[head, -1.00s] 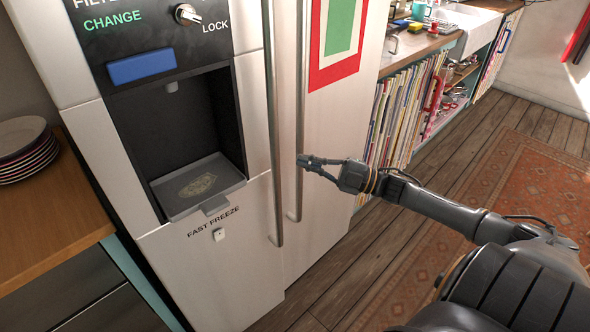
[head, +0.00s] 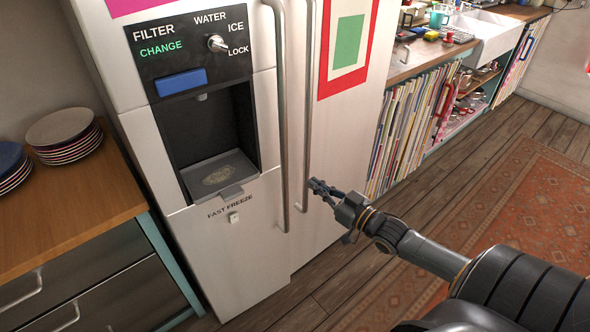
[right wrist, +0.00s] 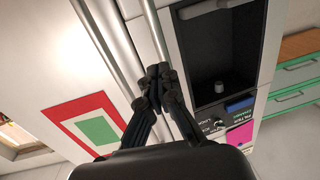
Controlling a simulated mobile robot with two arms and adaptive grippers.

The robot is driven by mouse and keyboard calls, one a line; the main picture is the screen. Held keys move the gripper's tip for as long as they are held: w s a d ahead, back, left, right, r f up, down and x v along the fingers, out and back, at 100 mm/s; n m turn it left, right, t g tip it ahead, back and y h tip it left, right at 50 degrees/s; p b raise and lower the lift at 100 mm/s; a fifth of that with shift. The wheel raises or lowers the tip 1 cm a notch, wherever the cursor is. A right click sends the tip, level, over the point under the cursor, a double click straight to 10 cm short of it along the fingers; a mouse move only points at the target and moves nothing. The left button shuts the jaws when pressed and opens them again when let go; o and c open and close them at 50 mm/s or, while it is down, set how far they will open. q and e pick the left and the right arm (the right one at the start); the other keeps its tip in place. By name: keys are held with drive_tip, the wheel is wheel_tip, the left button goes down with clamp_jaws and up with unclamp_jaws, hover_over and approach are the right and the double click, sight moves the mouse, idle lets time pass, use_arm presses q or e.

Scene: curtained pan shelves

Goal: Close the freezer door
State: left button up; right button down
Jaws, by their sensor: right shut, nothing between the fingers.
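The freezer door (head: 258,262) is the left, pale door of a tall fridge, with a dark water and ice dispenser (head: 205,130) and a long metal handle (head: 282,120). It looks flush or nearly flush with the right door (head: 338,130); I cannot tell whether a small gap is left. My right gripper (head: 316,187) is shut and empty, close to the lower end of the right door's handle (head: 307,110). The right wrist view shows its fingertips (right wrist: 158,74) together in front of the handles, with the dispenser to the right. Contact is unclear. My left gripper is not in view.
A wooden counter (head: 60,225) with stacked plates (head: 62,135) stands left of the fridge. To the right are a low shelf of upright thin boards (head: 405,130) and a sink (head: 490,35). Wooden floor and a patterned rug (head: 530,200) lie in front.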

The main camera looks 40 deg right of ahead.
sight(287, 166)
drive_tip(key=w, duration=0.3)
drive_tip(key=w+a+p, duration=0.1)
drive_tip(key=w, duration=0.3)
drive_tip(key=shift+w+a+r, duration=0.1)
drive_tip(key=shift+a, duration=0.1)
drive_tip(key=shift+w, duration=0.45)
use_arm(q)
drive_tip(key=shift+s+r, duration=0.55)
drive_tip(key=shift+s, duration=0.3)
use_arm(e)
drive_tip(key=shift+w, duration=0.1)
